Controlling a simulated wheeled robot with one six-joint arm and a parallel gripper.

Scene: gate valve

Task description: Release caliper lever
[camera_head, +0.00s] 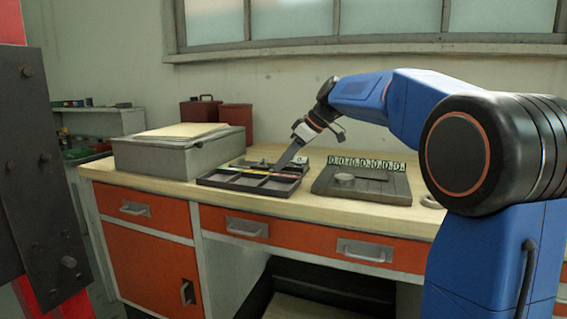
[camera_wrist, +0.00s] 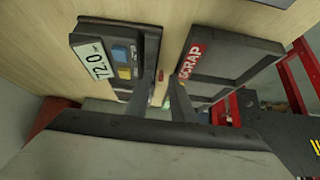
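In the wrist view, a dark device (camera_wrist: 122,50) with a white "72.0" label and blue and yellow blocks lies left of the fingers; it may belong to the caliper. No lever is clearly visible, and I cannot tell which part it is. My gripper (camera_wrist: 164,88) has two grey fingers standing apart, with pale bench and a small red patch between them. In the head view, my gripper (camera_head: 279,167) points down over the compartment tray (camera_head: 255,183) on the bench. Whether its tips touch anything cannot be told.
A tray marked "SCRAP" (camera_wrist: 236,58) lies right of the fingers in the wrist view. A grey box (camera_head: 178,155) stands at the bench's left. A dark board (camera_head: 362,186) with a row of number tags lies at the right. Bare bench (camera_head: 286,208) shows in front.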

